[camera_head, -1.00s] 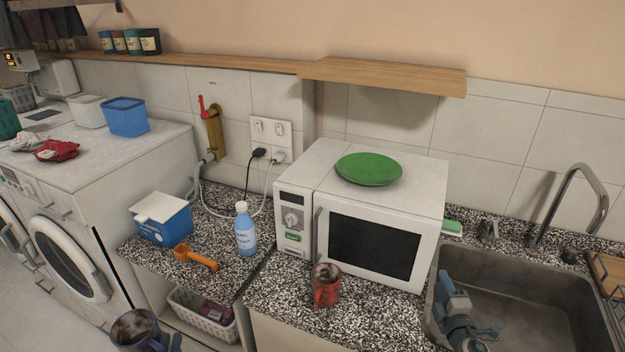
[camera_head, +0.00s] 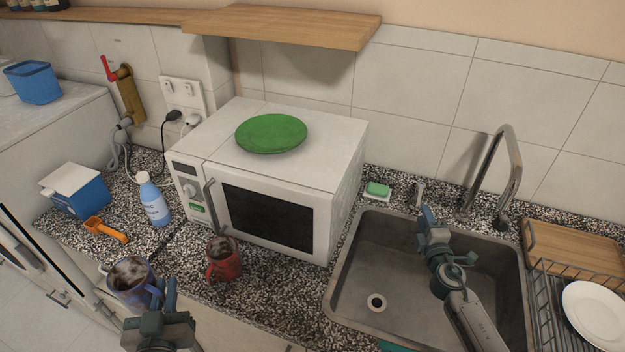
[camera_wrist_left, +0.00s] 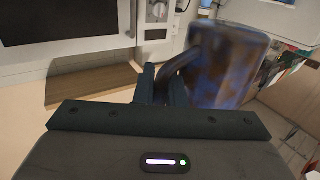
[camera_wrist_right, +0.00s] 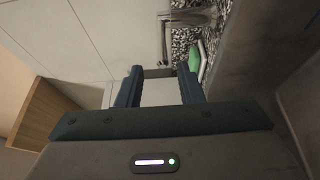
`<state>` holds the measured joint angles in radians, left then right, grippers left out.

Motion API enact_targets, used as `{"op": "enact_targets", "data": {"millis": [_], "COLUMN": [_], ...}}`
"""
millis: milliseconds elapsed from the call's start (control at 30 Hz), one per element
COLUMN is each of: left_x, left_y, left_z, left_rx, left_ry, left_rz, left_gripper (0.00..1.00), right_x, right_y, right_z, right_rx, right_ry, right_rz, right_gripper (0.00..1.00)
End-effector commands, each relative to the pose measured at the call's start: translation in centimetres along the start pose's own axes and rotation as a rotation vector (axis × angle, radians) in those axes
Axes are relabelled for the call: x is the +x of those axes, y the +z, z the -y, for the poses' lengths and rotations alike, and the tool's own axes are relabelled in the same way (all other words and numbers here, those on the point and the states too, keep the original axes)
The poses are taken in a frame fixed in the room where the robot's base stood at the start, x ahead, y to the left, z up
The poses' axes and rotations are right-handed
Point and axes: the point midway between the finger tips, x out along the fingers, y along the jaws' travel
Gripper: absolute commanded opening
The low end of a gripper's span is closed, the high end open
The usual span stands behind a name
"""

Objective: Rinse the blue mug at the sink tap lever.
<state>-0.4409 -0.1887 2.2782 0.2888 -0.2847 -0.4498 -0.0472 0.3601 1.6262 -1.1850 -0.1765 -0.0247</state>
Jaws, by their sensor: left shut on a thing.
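The blue mug (camera_head: 131,284) has brown stains and is roughly upright at the counter's front edge. My left gripper (camera_head: 165,297) is shut on its handle; the left wrist view shows the mug (camera_wrist_left: 232,68) beside the fingers. My right gripper (camera_head: 428,218) is over the back of the sink (camera_head: 345,290). In the right wrist view its fingers (camera_wrist_right: 159,78) are apart, with a grey fitting beyond them. A short metal fitting (camera_head: 417,194), possibly the tap lever, stands behind the sink, left of the curved tap (camera_head: 512,165). The right gripper looks close to it; contact is unclear.
A red mug (camera_head: 224,262) stands between the blue mug and the sink, before the microwave (camera_head: 335,190). Green soap (camera_head: 377,189) lies by the sink's back left corner. A dish rack (camera_head: 545,320) with a plate is at right. The sink floor is mostly clear.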

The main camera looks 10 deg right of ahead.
Motion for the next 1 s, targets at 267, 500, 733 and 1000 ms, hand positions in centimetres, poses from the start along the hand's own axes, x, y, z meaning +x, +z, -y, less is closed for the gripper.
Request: {"op": "enact_targets", "data": {"millis": [267,500,733,1000], "left_x": [0.0,0.0,0.0,0.0], "left_y": [-0.5,-0.2,-0.2,-0.2], "left_z": [0.0,0.0,0.0,0.0], "left_rx": [0.0,0.0,0.0,0.0], "left_ry": [-0.001,-0.001,-0.001,-0.001], "left_rz": [-0.002,-0.002,-0.002,-0.002], "left_gripper": [0.0,0.0,0.0,0.0], "right_x": [5.5,8.3,8.9,8.9], "right_y": [0.1,0.1,0.0,0.1], "right_z": [0.0,0.0,0.0,0.0], "right_rx": [-0.002,-0.001,-0.002,-0.002], "right_ry": [0.001,0.001,0.0,0.0], "right_rz": [0.002,0.001,0.0,0.0], "right_gripper": [0.34,0.34,0.34,0.14]}}
